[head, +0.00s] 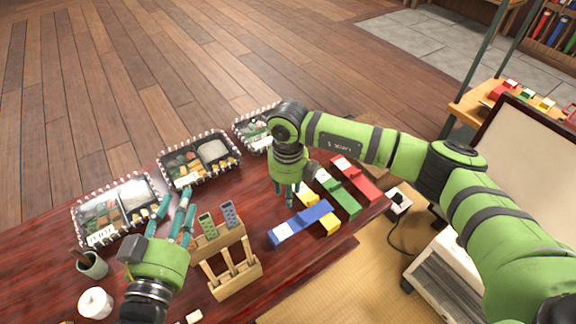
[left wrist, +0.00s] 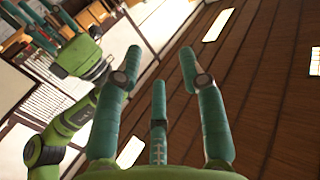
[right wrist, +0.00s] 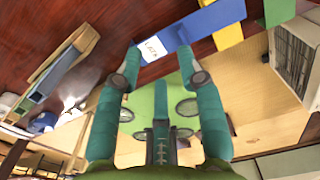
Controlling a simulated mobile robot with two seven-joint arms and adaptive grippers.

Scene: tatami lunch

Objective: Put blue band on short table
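The blue band (head: 303,221), with a white label at its left end, lies on the dark red wooden table (head: 262,205). It also shows beyond the fingers in the right wrist view (right wrist: 200,26). My right gripper (head: 289,196) hangs above the table close to the blue band. Its fingers (right wrist: 160,60) are apart with nothing held. My left gripper (head: 172,215) is raised over the left part of the table, fingers apart and empty; the left wrist view shows it open too (left wrist: 160,60). Which surface is the short table is not marked.
Yellow (head: 329,223), green (head: 342,197) and red (head: 356,178) bands lie beside the blue one. Lunch boxes (head: 199,158) line the far edge. A wooden rack (head: 234,269) stands between the grippers. A lighter table (head: 482,98) at upper right holds more coloured pieces.

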